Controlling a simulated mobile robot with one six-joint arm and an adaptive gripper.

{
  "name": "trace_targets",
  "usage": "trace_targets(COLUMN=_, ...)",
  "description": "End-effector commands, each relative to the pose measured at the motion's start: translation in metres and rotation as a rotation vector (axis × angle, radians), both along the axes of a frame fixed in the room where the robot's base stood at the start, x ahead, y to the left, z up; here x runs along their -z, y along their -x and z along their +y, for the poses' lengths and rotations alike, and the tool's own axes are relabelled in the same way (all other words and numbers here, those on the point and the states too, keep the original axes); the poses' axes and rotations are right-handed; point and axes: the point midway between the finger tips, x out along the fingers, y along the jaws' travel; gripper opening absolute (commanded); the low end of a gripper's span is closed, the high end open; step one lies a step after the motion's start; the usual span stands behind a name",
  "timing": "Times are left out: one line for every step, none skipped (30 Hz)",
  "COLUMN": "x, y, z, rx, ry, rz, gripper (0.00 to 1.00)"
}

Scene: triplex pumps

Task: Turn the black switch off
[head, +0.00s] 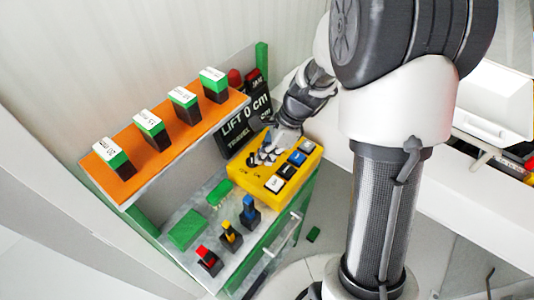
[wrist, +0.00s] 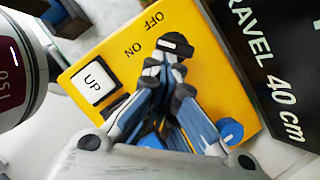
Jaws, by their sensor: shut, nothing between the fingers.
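The black switch (wrist: 175,44) stands on the yellow control box (wrist: 95,52), beside printed OFF and ON labels in the wrist view. Its lower part is hidden behind my fingers. My gripper (wrist: 165,72) is shut and empty, its fingertips right at the switch; I cannot tell whether they touch it. In the head view my gripper (head: 268,152) is low over the upper part of the yellow box (head: 248,180).
The box also carries a white UP button (wrist: 93,84) and a blue button (wrist: 231,132). A black display panel (head: 237,122) stands close behind the box. An orange shelf (head: 165,165) with several labelled blocks is at left. Colored plug-like pieces (head: 230,235) stand below.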

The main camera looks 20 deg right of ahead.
Motion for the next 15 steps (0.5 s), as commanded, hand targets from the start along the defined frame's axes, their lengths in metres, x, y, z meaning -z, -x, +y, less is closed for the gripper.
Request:
trace_targets(x=-0.0027, y=0.0013, z=0.0020, rx=0.028, ry=-0.003, rz=0.002, gripper=0.00)
trace_targets(x=-0.0030, y=0.0013, z=0.0021, rx=0.049, ry=-0.002, rz=0.002, gripper=0.00)
trace_targets(x=-0.0032, y=0.0021, z=0.0028, rx=0.082, ry=-0.004, rz=0.003, gripper=0.00)
trace_targets(x=-0.0034, y=0.0025, z=0.0031, rx=0.107, ry=-0.004, rz=0.002, gripper=0.00)
trace_targets(x=-0.0037, y=0.0028, z=0.0037, rx=0.134, ry=-0.004, rz=0.002, gripper=0.00)
trace_targets(x=-0.0037, y=0.0040, z=0.0044, rx=0.173, ry=-0.004, rz=0.004, gripper=0.00)
trace_targets(x=-0.0037, y=0.0040, z=0.0049, rx=0.202, ry=-0.003, rz=0.001, gripper=0.00)
trace_targets(x=-0.0035, y=0.0051, z=0.0056, rx=0.230, ry=-0.004, rz=0.003, gripper=0.00)
trace_targets(x=-0.0035, y=0.0056, z=0.0064, rx=0.268, ry=-0.004, rz=0.002, gripper=0.00)
trace_targets(x=-0.0032, y=0.0062, z=0.0070, rx=0.297, ry=-0.004, rz=0.002, gripper=0.00)
trace_targets(x=-0.0031, y=0.0070, z=0.0076, rx=0.325, ry=-0.004, rz=0.003, gripper=0.00)
trace_targets(x=-0.0029, y=0.0076, z=0.0085, rx=0.361, ry=-0.004, rz=0.001, gripper=0.00)
trace_targets(x=-0.0027, y=0.0081, z=0.0091, rx=0.389, ry=-0.004, rz=0.002, gripper=0.00)
trace_targets(x=-0.0028, y=0.0084, z=0.0099, rx=0.414, ry=-0.004, rz=0.001, gripper=0.00)
trace_targets(x=-0.0027, y=0.0089, z=0.0106, rx=0.448, ry=-0.004, rz=0.001, gripper=0.00)
